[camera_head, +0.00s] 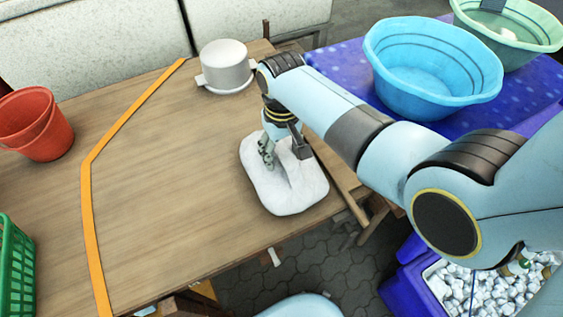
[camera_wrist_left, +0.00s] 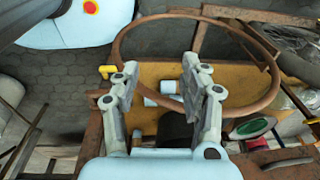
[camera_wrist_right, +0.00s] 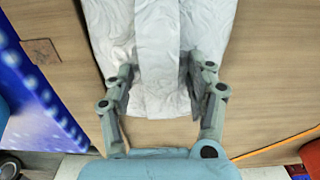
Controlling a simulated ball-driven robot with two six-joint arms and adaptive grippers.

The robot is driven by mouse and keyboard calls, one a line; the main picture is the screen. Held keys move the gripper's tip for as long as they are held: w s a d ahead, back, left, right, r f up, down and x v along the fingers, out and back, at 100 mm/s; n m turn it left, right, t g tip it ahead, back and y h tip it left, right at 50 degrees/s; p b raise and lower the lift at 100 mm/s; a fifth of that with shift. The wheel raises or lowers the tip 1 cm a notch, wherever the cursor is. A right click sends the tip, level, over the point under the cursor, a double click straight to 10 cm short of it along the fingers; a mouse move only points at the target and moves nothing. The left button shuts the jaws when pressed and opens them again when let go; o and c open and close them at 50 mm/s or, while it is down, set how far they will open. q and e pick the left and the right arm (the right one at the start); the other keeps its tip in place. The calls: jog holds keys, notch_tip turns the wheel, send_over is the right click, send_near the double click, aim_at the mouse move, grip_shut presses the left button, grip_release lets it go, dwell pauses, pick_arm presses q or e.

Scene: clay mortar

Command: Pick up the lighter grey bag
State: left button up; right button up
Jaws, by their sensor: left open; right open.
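The light grey, almost white bag (camera_head: 290,190) lies on the wooden table near its front right edge. My right gripper (camera_head: 284,155) is above the bag's far part, pointing down, with its fingers apart. In the right wrist view the bag (camera_wrist_right: 155,45) has a raised strip running down its middle. There my right gripper (camera_wrist_right: 160,80) is open, with one finger on each side of that strip. Whether the fingers touch the bag is not clear. My left gripper (camera_wrist_left: 157,80) is open and empty, away from the table top, and shows only in the left wrist view.
A white pot (camera_head: 226,68) stands at the back of the wooden table (camera_head: 150,200). A red bucket (camera_head: 35,125) and green basket (camera_head: 15,265) are at the left. Blue (camera_head: 432,75) and green (camera_head: 508,30) basins stand at the right.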

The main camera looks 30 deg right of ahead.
grip_shut()
jog(key=shift+r, duration=0.1)
dwell(0.7)
